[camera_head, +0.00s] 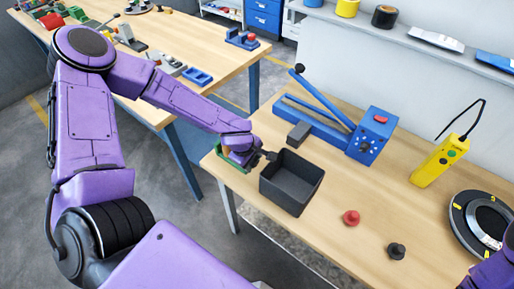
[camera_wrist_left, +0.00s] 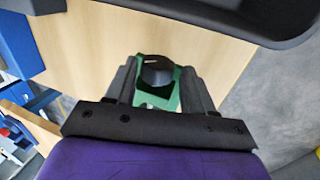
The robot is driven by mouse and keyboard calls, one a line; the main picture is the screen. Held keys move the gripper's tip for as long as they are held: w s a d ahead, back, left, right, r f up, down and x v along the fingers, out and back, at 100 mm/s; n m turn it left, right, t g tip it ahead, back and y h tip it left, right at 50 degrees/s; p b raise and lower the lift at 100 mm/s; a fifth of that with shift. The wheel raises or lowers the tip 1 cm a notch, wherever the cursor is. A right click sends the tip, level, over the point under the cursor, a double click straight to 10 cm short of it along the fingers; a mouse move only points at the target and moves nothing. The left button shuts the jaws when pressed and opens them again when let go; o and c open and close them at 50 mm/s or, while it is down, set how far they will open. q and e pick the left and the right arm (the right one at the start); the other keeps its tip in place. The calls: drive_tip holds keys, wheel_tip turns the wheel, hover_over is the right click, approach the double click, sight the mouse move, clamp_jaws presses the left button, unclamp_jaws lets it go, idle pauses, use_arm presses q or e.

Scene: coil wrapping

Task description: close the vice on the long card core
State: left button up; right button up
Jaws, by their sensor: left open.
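My left gripper (camera_head: 247,157) is low over the near left corner of the front table, beside the black bin. In the left wrist view its two dark fingers (camera_wrist_left: 160,88) are apart, on either side of a green bracket-like holder (camera_wrist_left: 173,98) with a dark part inside. I cannot tell whether the fingers touch it. The green holder (camera_head: 231,162) shows in the head view partly hidden by the gripper. I cannot make out a long card core, nor tell which thing is the vice. My right gripper is out of view.
The open black bin (camera_head: 290,181) stands just right of the left gripper. A blue lever device (camera_head: 366,139), a yellow handheld unit (camera_head: 437,162), a red knob (camera_head: 351,217), a black knob (camera_head: 396,251) and a round dial (camera_head: 480,222) are on the table. Clear wood lies between them.

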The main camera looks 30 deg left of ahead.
use_arm(q)
drive_tip(key=shift+w, duration=0.15)
drive_tip(key=shift+f, duration=0.1)
drive_tip(key=t+b, duration=0.1)
drive_tip(key=b, duration=0.1)
drive_tip(key=t+b, duration=0.1)
drive_tip(key=b, duration=0.2)
drive_tip(key=shift+s+f+t, duration=0.35)
drive_tip(key=shift+t, duration=0.05)
drive_tip(key=shift+s+r+t, duration=0.1)
drive_tip(key=shift+r+t, duration=0.05)
drive_tip(key=shift+t, duration=0.15)
drive_tip(key=shift+r, duration=0.15)
